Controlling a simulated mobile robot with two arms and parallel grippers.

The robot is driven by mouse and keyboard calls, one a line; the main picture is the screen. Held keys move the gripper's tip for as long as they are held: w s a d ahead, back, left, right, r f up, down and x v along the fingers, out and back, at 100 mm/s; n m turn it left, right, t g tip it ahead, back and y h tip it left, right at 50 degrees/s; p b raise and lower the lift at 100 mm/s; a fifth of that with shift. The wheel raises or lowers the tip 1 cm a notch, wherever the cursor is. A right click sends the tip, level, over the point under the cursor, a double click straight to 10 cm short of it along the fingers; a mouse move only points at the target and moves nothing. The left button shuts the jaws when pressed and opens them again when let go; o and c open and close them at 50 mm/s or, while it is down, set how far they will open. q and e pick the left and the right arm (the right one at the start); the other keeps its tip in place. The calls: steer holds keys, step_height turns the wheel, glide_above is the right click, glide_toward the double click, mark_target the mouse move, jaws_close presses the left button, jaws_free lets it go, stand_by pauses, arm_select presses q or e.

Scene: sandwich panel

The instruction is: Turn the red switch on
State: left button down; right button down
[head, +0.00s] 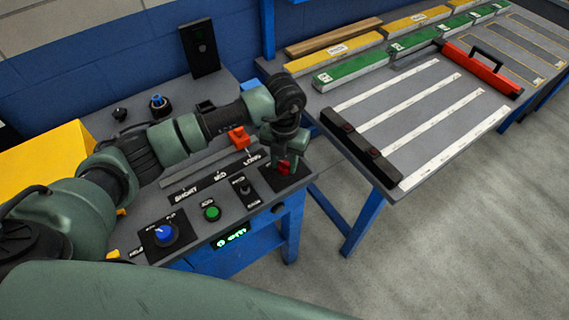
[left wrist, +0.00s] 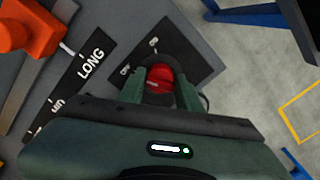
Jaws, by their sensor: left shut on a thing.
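The red switch (head: 284,168) sits on a black plate at the right end of the panel, by the front right corner. In the left wrist view the red switch (left wrist: 158,76) shows between the two green fingers. My left gripper (head: 283,158) reaches down over it and is shut on it; the gripper also shows in the left wrist view (left wrist: 160,88). The fingers cover part of the plate's markings, and I cannot read the switch's position. My right gripper is not in view.
An orange slider (head: 238,138) stands just left of my gripper, near the LONG label. A green button (head: 211,212), a blue knob (head: 164,234) and a small toggle (head: 243,189) line the panel front. A second table (head: 440,150) with rulers stands right, across a gap.

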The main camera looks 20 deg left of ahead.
mark_target(285, 163)
arm_select(q)
steer(key=m+b, duration=0.8)
steer(key=shift+w+f, duration=0.15)
steer(key=shift+r+m+b, duration=0.2)
steer(key=shift+m+b, duration=1.6)
steer(key=shift+m, duration=0.3)
steer(key=shift+r, duration=0.1)
steer(key=c, duration=1)
jaws_free()
step_height(285, 163, up, 8)
steer(key=shift+f+b, duration=0.15)
steer(key=shift+b, duration=0.3)
